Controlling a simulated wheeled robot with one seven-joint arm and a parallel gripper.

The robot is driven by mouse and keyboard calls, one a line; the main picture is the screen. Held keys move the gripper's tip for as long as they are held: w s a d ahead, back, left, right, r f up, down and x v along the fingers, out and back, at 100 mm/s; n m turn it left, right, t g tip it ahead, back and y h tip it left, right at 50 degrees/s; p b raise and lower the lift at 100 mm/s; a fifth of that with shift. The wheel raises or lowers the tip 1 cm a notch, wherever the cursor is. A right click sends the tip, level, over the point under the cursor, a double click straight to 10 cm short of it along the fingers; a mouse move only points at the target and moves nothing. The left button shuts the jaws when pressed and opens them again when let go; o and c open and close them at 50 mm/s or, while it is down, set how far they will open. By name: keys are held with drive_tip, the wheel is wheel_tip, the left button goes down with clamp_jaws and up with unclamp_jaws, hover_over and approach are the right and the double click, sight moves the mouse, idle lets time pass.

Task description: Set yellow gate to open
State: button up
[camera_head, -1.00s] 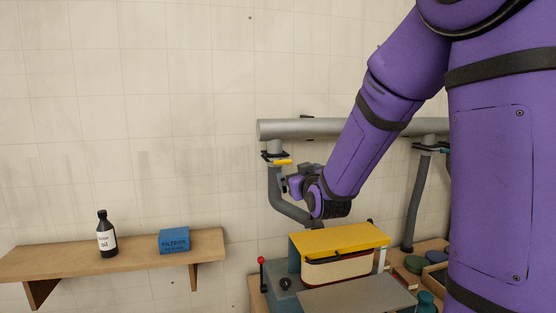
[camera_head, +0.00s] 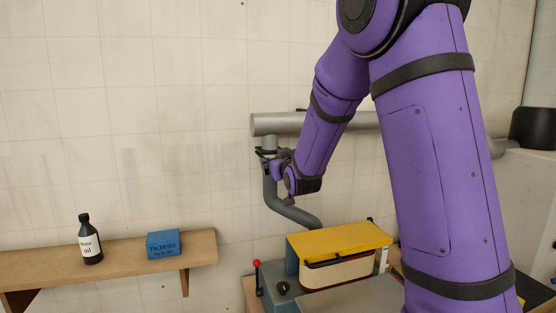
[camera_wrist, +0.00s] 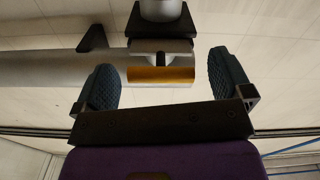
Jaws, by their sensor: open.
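The yellow gate's handle, a yellow bar (camera_wrist: 160,76) on a pale slide, shows in the wrist view below a dark square flange (camera_wrist: 160,24). My gripper (camera_wrist: 165,82) is open, with one blue-grey ribbed finger on each side of the bar. Gaps show between the bar and both fingers, and nothing is held. In the head view my gripper (camera_head: 268,157) is at the gate on the upright branch pipe, just under the horizontal duct (camera_head: 277,123). There my gripper and wrist hide the yellow bar.
The grey branch pipe (camera_head: 287,208) bends down to a machine with a yellow top (camera_head: 340,240) below my arm. A red-knobbed lever (camera_head: 257,265) stands at its left. A shelf (camera_head: 120,257) with a bottle (camera_head: 89,240) and blue box (camera_head: 164,244) is at left.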

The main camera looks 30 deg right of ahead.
sight(273, 154)
drive_tip(key=shift+w+d, duration=0.2)
drive_tip(key=shift+w, duration=0.8)
